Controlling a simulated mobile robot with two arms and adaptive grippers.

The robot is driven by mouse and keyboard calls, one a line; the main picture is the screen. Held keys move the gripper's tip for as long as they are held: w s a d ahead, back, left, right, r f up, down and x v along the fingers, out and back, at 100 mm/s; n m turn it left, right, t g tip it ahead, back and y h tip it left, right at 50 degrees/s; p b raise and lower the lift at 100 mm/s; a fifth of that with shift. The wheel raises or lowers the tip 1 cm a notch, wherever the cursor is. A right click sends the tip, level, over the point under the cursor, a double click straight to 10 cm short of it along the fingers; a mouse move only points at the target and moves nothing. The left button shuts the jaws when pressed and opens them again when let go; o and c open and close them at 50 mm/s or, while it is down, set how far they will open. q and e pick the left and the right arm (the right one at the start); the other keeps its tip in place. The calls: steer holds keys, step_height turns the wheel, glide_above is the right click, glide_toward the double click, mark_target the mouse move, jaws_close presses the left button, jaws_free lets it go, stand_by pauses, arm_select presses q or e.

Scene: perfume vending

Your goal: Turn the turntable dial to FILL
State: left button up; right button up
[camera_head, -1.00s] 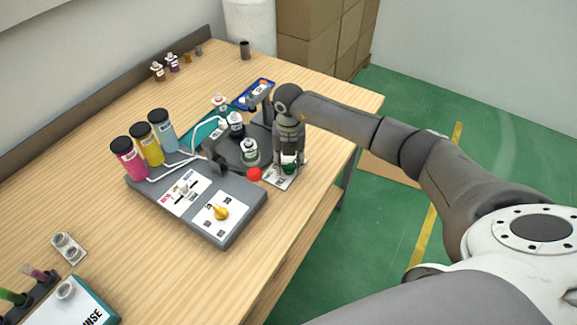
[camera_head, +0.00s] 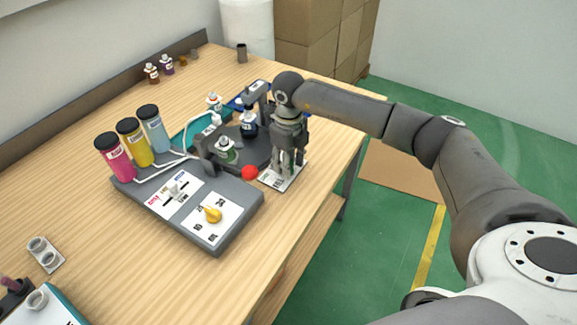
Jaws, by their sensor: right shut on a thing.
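My right gripper (camera_head: 288,172) points down at the front right of the turntable, its fingers shut over a white labelled plate (camera_head: 272,182). It is shut on the turntable dial, which the fingers hide; I cannot read its setting. My left gripper is not in view.

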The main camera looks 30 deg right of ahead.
steer(key=shift+w+n+b, duration=0.1)
steer(key=shift+n+b, duration=0.3)
steer(key=shift+n, duration=0.2)
steer(key=shift+r+n, duration=0.1)
steer(key=shift+n, duration=0.2)
steer(key=o, duration=1)
step_height(320, 180, up, 12)
steer(key=shift+f, duration=0.1)
